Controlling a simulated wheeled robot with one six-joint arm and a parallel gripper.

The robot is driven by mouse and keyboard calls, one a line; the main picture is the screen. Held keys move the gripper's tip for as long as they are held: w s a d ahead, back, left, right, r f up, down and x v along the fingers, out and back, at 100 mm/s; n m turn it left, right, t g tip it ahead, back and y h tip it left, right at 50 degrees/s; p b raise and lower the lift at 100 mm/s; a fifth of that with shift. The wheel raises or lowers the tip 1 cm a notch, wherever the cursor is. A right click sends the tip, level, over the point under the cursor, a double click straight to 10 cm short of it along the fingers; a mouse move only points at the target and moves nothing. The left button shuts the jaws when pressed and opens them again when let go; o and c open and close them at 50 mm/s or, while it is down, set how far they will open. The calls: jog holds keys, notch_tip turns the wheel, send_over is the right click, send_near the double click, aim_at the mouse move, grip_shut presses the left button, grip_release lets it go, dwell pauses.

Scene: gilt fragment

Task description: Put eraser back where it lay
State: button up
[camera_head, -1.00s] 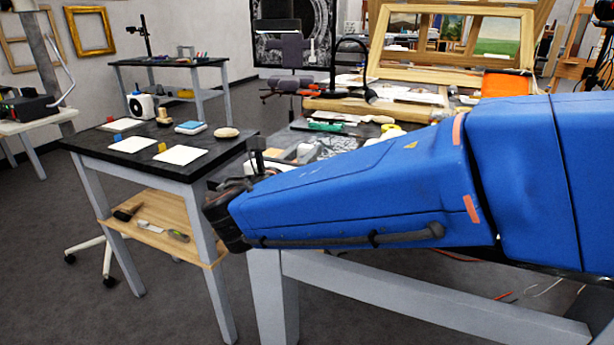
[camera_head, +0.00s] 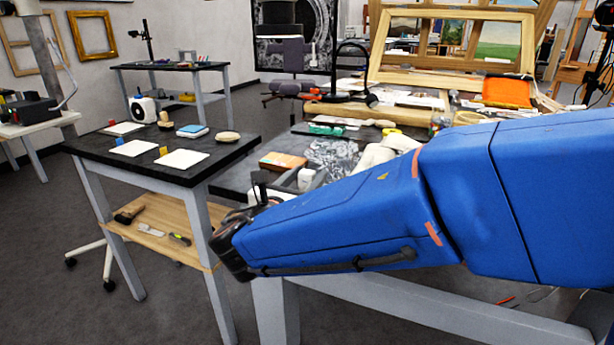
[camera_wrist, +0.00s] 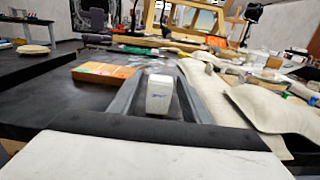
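The eraser is a small white block with a faint dark mark. In the wrist view the eraser (camera_wrist: 159,94) is between the two grey fingers of my gripper (camera_wrist: 161,80), near their tips. In the head view the eraser (camera_head: 306,178) shows just above my blue arm, at the near left part of the worktable (camera_head: 234,180). My gripper (camera_head: 292,179) is partly hidden there by the arm. It appears shut on the eraser. I cannot tell whether the eraser touches the tabletop.
An orange box (camera_head: 284,161) lies just behind the eraser, left of it in the wrist view (camera_wrist: 104,75). Crumpled pale cloth or paper (camera_wrist: 275,108) is close on the right. A black side table (camera_head: 225,155) with white cards stands left. Dark tabletop (camera_wrist: 55,100) is clear left of the gripper.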

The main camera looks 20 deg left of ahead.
jog(key=shift+r, duration=0.15)
jog(key=s, duration=1.2)
jog(key=shift+a, duration=0.45)
